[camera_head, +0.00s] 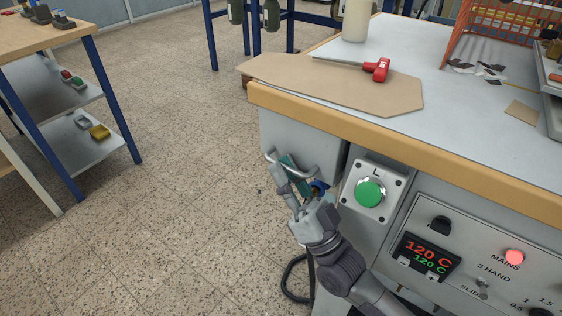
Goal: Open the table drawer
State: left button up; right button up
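The table drawer (300,137) is a plain grey front under the wooden edge of the worktable, left of the green button. Its front sits beneath the tabletop edge and no drawer inside shows. A curved metal handle (308,172) stands out from its lower part. My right gripper (284,168) reaches up from the lower right, with its fingers at the handle, crossing the bar. The fingers hide part of the handle, and I cannot tell whether they are closed on it. My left gripper is not in view.
The worktable (460,135) carries a brown board (300,78) with a red-handled tool (376,70). A green button box (370,192) and a control panel (445,258) lie close to the right of my gripper. The floor (170,190) to the left is clear up to a shelf table.

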jog(key=shift+x, duration=0.8)
grip_shut()
